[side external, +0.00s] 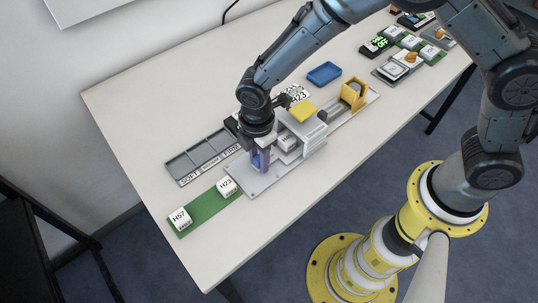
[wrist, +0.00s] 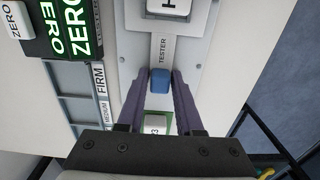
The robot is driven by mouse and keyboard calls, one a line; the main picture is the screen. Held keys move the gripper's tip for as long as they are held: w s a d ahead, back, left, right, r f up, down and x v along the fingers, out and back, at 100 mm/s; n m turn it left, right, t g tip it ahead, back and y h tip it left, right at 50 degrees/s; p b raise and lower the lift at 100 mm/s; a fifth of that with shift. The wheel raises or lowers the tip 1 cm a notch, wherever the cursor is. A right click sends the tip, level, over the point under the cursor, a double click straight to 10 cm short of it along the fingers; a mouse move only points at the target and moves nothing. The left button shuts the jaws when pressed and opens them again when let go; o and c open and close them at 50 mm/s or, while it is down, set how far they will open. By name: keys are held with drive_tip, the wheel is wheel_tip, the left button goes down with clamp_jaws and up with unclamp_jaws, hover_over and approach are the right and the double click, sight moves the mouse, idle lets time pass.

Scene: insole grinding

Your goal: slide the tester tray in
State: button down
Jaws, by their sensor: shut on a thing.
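The tester tray shows in the wrist view as a grey strip (wrist: 164,48) marked TESTER with a blue handle (wrist: 160,85) at its near end. My gripper (wrist: 159,78) is shut on the blue handle, with one purple finger on each side. In the side view my gripper (side external: 260,160) points down at the left end of the tester (side external: 305,128), low over its pale base plate. A white block (side external: 288,140) is at the tester's near opening; its marked top is partly cut off in the wrist view (wrist: 172,8). My fingers mostly hide the handle in the side view.
A green strip (side external: 203,207) with blocks H57 (side external: 180,217) and H23 (side external: 227,187) lies to the left. A grey sorting tray (side external: 196,160) is behind it. A blue dish (side external: 324,74) and yellow piece (side external: 354,95) stand further right. The table's front left is clear.

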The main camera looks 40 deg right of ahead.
sight(273, 155)
drive_tip(key=shift+d, duration=2.1)
drive_tip(key=c, duration=0.8)
unclamp_jaws()
drive_tip(key=shift+r, duration=0.15)
drive_tip(key=shift+r, duration=3.35)
